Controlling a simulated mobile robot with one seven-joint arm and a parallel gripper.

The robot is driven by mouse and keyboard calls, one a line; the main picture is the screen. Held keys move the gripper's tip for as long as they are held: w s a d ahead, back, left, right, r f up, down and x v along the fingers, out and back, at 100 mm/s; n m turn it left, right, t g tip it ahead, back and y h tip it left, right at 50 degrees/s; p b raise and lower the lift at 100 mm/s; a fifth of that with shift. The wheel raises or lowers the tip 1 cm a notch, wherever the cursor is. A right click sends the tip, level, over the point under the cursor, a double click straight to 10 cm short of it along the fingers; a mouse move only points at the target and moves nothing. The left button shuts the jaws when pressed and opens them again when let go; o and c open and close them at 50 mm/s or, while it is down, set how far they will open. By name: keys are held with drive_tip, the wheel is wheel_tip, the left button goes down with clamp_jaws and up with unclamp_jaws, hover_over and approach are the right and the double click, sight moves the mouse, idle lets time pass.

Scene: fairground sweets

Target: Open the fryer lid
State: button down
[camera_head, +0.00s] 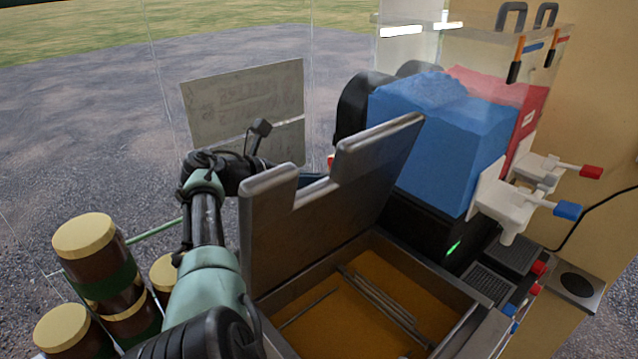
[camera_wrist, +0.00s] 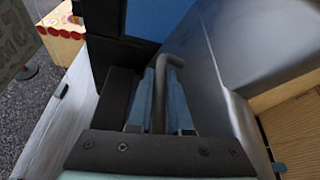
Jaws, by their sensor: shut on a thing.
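The grey metal fryer lid (camera_head: 310,220) stands tilted up steeply over the fryer (camera_head: 375,310). The open fryer shows golden oil and several metal rods inside. In the wrist view the lid (camera_wrist: 255,45) is the grey sheet at right. Its bent bar handle (camera_wrist: 172,62) runs between the fingers. My gripper (camera_wrist: 160,92) is shut on this handle. In the head view my arm reaches behind the lid, and the lid hides most of the gripper and the handle.
A slush machine with blue (camera_head: 440,140) and red (camera_head: 525,105) tanks stands right behind the fryer. Lidded brown jars (camera_head: 95,255) stand at the left, near my arm. A sign board (camera_head: 245,105) stands behind the arm. A dark cable hangs at right.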

drive_tip(key=shift+f, duration=0.15)
drive_tip(key=c, duration=1.1)
unclamp_jaws()
drive_tip(key=shift+a, duration=0.1)
drive_tip(key=shift+s+a+r+p, duration=0.15)
drive_tip(key=shift+a+r+p, duration=0.15)
drive_tip(key=shift+p, duration=0.2)
drive_tip(key=b+v, duration=0.1)
drive_tip(key=v, duration=1.1)
